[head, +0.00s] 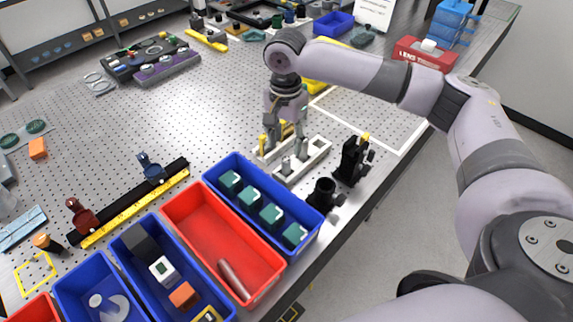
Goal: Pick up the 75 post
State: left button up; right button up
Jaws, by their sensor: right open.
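A white post rack (318,155) stands on the perforated table behind the blue bin. Small silver posts stand in it, one at its front (286,166) and one farther right (302,149). No label is legible, so I cannot tell which is the 75 post. My right gripper (282,138) points down over the rack's back left part, its fingers apart. The fingers hide part of the rack, and I cannot tell whether a post stands between them. My left gripper is out of view.
A blue bin (212,178) with several teal blocks and a red bin (185,207) with a metal rod stand in front. Black mounts (322,192) (352,160) stand right of the rack, near the table edge.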

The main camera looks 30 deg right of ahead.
aim_at(286, 159)
notch_tip(286, 159, down, 3)
jog(key=shift+w+r, duration=0.1)
jog(key=shift+w, duration=0.05)
notch_tip(286, 159, down, 4)
jog(key=shift+d+p, duration=0.15)
jog(key=shift+p, duration=0.9)
jog(key=shift+f, duration=0.6)
jog(key=shift+c, duration=0.6)
grip_shut()
jog(key=shift+w+r, duration=0.1)
